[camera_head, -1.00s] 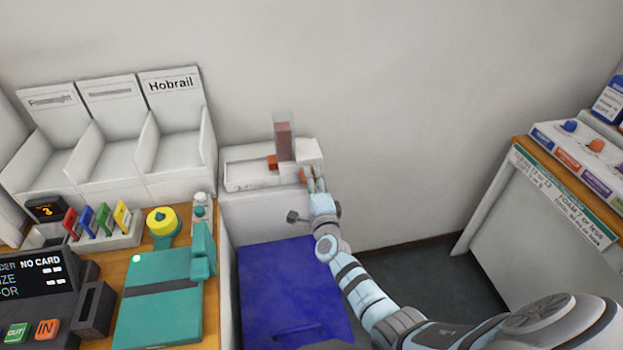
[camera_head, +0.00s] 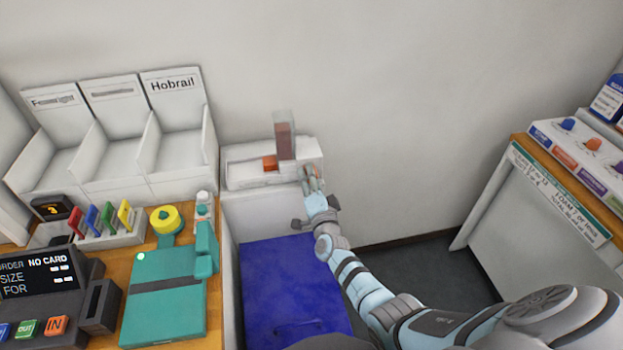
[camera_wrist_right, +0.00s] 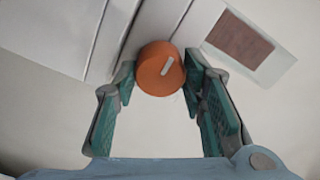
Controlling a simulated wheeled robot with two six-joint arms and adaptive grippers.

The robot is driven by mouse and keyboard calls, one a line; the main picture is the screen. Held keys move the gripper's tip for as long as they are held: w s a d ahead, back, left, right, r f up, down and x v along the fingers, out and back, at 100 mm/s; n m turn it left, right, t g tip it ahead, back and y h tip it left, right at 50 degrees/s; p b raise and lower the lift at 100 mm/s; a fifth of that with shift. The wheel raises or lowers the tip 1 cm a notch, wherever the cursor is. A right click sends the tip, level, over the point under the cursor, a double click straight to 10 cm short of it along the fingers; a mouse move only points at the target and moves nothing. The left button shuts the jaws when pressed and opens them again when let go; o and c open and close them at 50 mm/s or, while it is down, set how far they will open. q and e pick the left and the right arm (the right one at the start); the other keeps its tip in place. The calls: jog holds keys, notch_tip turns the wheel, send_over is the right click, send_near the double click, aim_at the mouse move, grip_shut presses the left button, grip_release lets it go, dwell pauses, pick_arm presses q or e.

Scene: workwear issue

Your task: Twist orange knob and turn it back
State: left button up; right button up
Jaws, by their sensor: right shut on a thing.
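The orange knob (camera_wrist_right: 154,74) is a round knob with a pale line on its face, on the side of a white unit. The line leans toward the upper right in the right wrist view. My right gripper (camera_wrist_right: 160,76) is shut on the knob, one finger on each side. In the head view my right gripper (camera_head: 311,178) is at the right end of the white dispenser unit (camera_head: 240,176), and its fingers mostly hide the knob. An orange block (camera_head: 270,162) and a clear upright tube with reddish content (camera_head: 285,140) show on the unit. My left gripper is not in view.
A blue lid or panel (camera_head: 290,290) lies below the unit. To the left are white bins (camera_head: 165,150), a teal device (camera_head: 165,300) and a yellow-topped reel (camera_head: 164,220). A counter with coloured knobs (camera_head: 570,220) stands at the right. Open floor lies between.

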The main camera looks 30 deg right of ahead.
jog(key=shift+f, duration=0.15)
jog(key=o, duration=1.2)
jog(key=shift+c, duration=0.2)
jog(key=shift+s, duration=0.15)
jog(key=v, duration=0.8)
jog(key=shift+a, duration=0.1)
